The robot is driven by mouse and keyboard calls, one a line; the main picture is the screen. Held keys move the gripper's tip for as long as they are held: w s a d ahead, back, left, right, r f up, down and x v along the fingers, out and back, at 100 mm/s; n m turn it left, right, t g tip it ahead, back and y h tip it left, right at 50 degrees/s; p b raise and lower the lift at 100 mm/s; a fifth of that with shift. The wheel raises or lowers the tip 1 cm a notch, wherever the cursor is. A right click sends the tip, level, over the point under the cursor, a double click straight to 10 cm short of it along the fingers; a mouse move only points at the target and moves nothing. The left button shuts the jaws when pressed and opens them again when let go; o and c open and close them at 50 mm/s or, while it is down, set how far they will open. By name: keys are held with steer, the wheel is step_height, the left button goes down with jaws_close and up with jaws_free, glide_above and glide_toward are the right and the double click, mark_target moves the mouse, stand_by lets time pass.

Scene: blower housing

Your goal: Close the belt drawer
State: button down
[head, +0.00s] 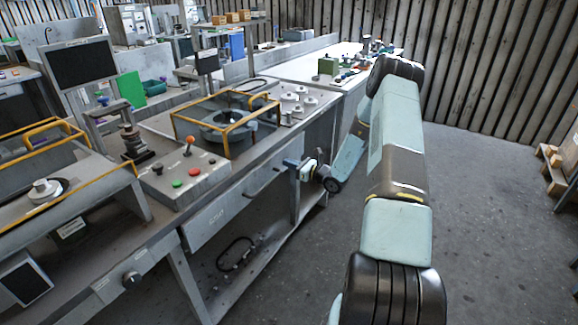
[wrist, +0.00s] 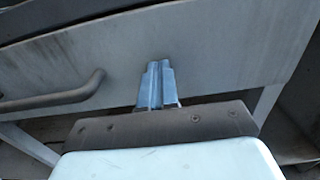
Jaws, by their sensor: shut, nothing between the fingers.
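The belt drawer's grey front panel (head: 222,212) is on the bench front in the head view, with a bar handle (head: 262,184). In the wrist view the panel (wrist: 220,50) fills much of the picture, and its dark handle (wrist: 60,98) is to the left of my gripper. My gripper (wrist: 159,66) is shut and empty, with its blue fingertips in front of the panel, right of the handle. I cannot tell whether they touch it. In the head view my gripper (head: 291,163) is at the panel's right end. How far the drawer stands out is unclear.
A control box (head: 187,178) with buttons and a yellow-framed blower housing (head: 228,122) stand on the bench above the drawer. A black belt loop (head: 235,254) lies on the lower shelf. A bench leg (head: 294,198) is close to my gripper. The floor (head: 490,200) to the right is clear.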

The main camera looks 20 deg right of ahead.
steer(key=shift+w+a+r, duration=0.25)
steer(key=shift+a, duration=0.15)
steer(key=shift+s+d, duration=0.1)
steer(key=v, duration=1.5)
steer(key=s+a+r+n+g, duration=0.6)
steer(key=a+r+n, duration=0.25)
steer(key=r, duration=0.35)
steer(key=s+a+r+n+g, duration=0.6)
steer(key=a+r+n, duration=0.2)
steer(key=a+r, duration=0.25)
steer(key=s+r+n+t+h, duration=0.1)
steer(key=s+r+n+h, duration=0.2)
steer(key=s, duration=0.5)
steer(key=s+r+n+t+h, duration=0.1)
steer(key=s+r+n+h, duration=0.3)
steer(key=s+r, duration=0.3)
steer(key=s+d+r+n+t+h, duration=0.1)
steer(key=s+r+n+h, duration=0.3)
steer(key=s, duration=0.5)
step_height(320, 180, up, 2)
steer(key=shift+s+r+n, duration=0.1)
steer(key=shift+s+n, duration=0.05)
steer(key=shift+n, duration=0.3)
